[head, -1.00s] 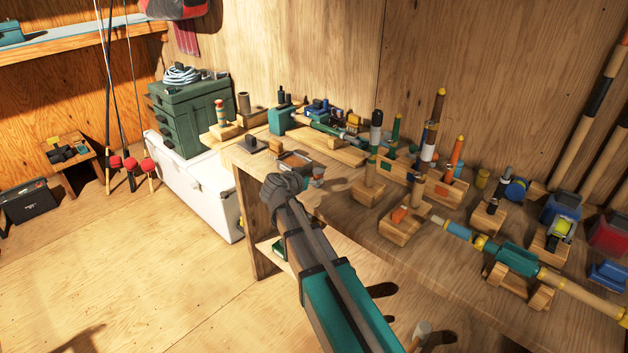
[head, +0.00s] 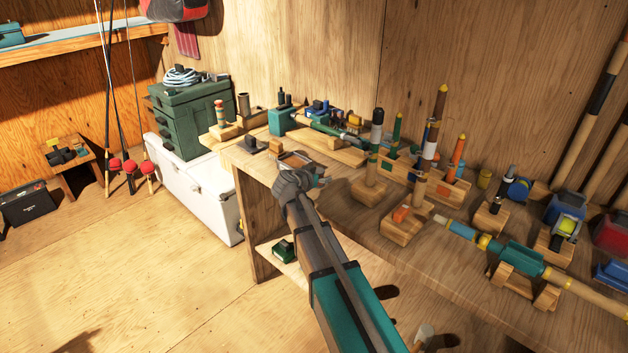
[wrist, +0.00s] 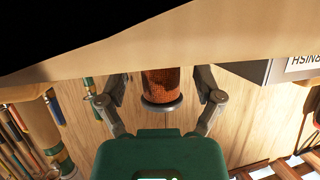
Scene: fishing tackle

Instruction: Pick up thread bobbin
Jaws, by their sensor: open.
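In the wrist view, the thread bobbin (wrist: 160,86) appears as a reddish-brown wound cylinder with a dark grey flange at its near end. Its far end is cut off by a tan surface. My gripper (wrist: 162,92) is open, with one finger on each side of the bobbin and a visible gap on both sides. In the head view, my gripper (head: 314,174) is over the left front part of the wooden workbench (head: 345,205). I cannot make out the bobbin there; my gripper and arm cover that area.
A grey box with a printed label (wrist: 287,70) stands to the right in the wrist view. In the head view, wooden stands with upright rod pieces (head: 405,220) are right of my gripper. A green case (head: 190,115) sits on a white cooler (head: 195,190) at the left.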

